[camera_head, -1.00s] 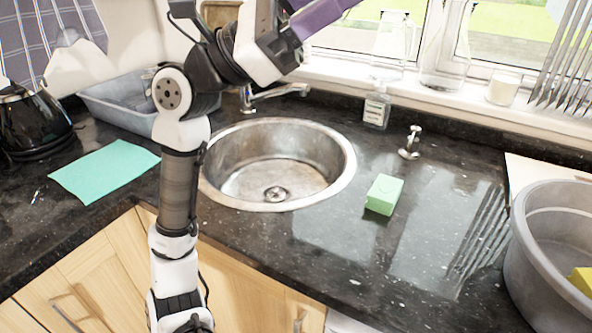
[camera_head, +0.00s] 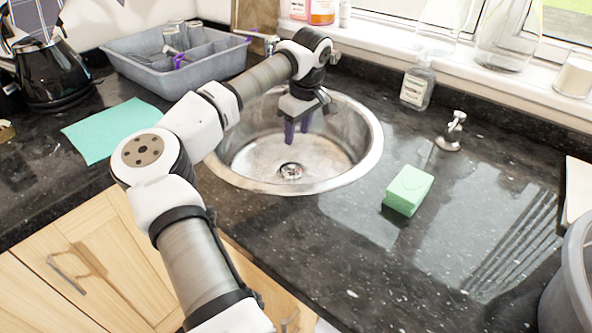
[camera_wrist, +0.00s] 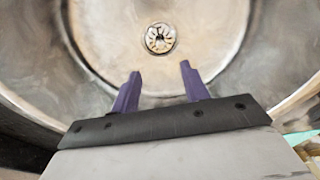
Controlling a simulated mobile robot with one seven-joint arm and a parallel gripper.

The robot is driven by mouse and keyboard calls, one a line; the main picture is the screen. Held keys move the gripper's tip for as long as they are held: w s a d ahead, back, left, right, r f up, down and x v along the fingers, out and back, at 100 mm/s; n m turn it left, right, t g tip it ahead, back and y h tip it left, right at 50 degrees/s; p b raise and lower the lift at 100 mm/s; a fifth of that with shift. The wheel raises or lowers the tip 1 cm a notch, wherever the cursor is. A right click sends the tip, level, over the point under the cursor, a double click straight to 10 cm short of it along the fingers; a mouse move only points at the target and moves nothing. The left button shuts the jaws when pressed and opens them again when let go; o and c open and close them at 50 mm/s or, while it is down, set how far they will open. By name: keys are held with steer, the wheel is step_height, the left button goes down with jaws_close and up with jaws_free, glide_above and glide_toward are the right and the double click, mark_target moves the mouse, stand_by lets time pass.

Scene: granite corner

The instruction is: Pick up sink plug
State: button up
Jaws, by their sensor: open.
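A small round metal piece with slots, which looks like the sink plug (camera_head: 292,171), sits at the bottom of the round steel sink (camera_head: 240,172). In the wrist view the sink plug (camera_wrist: 160,38) lies beyond the fingertips, roughly centred between them. I cannot tell whether it is loose in the drain. My gripper (camera_head: 297,134) points down into the sink with its purple fingers apart and nothing between them. In the wrist view my gripper (camera_wrist: 160,70) is above the sink floor, apart from the plug.
A green block (camera_head: 408,190) and a chrome fitting (camera_head: 451,135) stand on the dark counter right of the sink. A soap bottle (camera_head: 416,88) stands behind. A grey tub (camera_head: 135,62), a teal cloth (camera_head: 108,132) and a black kettle (camera_head: 50,75) are at left.

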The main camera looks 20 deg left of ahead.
glide_above(292, 165)
steer(key=d, duration=0.1)
step_height(292, 165, down, 6)
steer(key=shift+s+p, duration=0.15)
steer(key=shift+p, duration=0.15)
steer(key=shift+a+f+p, duration=0.2)
steer(key=shift+f+p, duration=0.2)
steer(key=shift+f, duration=0.9)
steer(key=shift+a+f+p, duration=0.2)
steer(key=shift+f+p, duration=0.15)
steer(key=shift+f, duration=0.95)
jaws_close()
steer(key=shift+r, duration=0.1)
step_height(292, 165, up, 20)
steer(key=b, duration=0.2)
